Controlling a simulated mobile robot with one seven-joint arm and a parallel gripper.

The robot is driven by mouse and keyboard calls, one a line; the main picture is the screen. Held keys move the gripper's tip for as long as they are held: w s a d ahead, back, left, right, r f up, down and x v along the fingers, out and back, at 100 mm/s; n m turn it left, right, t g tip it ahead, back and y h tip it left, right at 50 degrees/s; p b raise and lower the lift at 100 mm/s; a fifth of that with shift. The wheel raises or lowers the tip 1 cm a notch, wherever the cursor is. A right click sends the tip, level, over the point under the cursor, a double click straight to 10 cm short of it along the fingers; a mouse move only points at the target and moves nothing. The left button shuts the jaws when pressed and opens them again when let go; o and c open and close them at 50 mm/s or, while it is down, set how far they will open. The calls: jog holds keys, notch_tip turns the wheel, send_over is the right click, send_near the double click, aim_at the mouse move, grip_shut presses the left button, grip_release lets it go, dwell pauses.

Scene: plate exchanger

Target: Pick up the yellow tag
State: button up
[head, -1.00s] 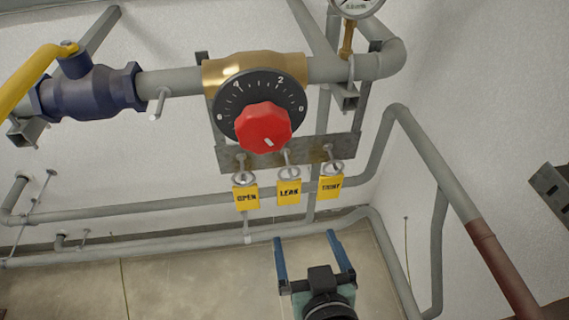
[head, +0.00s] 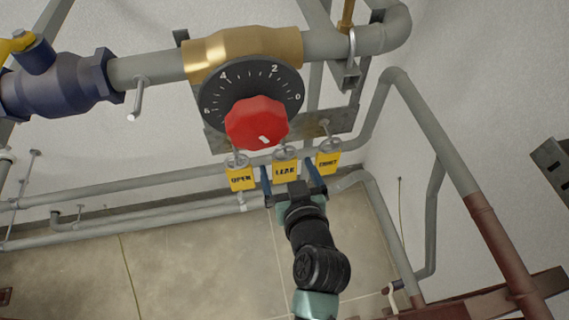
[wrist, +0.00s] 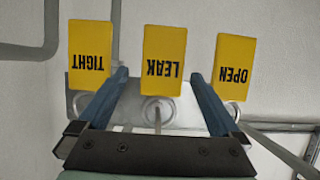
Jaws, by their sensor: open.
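Three yellow tags hang by rings from pegs on a metal plate under the dial. The OPEN tag (head: 241,178) is at left, the LEAK tag (head: 285,173) in the middle and the third tag (head: 328,162) at right; in the wrist view that one reads TIGHT (wrist: 90,55). The wrist view shows all of them upside down, with LEAK (wrist: 171,60) in the middle and OPEN (wrist: 233,67) at right. My gripper (head: 289,177) is open, its blue fingers on either side of the LEAK tag. In the wrist view its fingers (wrist: 160,82) point toward the tags and hold nothing.
A red knob (head: 257,123) on a black dial (head: 211,96) sits just above the tags. The metal plate (head: 345,121) carries the pegs. Grey pipes (head: 430,125) run at right and behind. A blue valve (head: 60,88) is at upper left.

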aim_at(285, 167)
jog(key=shift+w+a+f+p, duration=0.15)
jog(key=shift+w+p, duration=0.25)
jog(key=shift+w, duration=0.15)
jog(key=shift+p+x, duration=0.5)
jog(key=shift+x, duration=1.55)
jog(key=shift+s+a+f, duration=0.1)
jog(key=shift+s+f, duration=0.05)
jog(key=c, duration=1.4)
jog(key=shift+c, duration=0.2)
jog(key=shift+s, duration=0.1)
jog(key=shift+s+r, duration=0.4)
jog(key=shift+r, duration=0.1)
jog(key=r+b+v, duration=0.1)
jog(key=b+v, duration=0.2)
jog(key=v, duration=1.1)
jog(key=shift+r, duration=0.35)
jog(key=shift+w+f, duration=0.1)
jog(key=shift+w, duration=0.1)
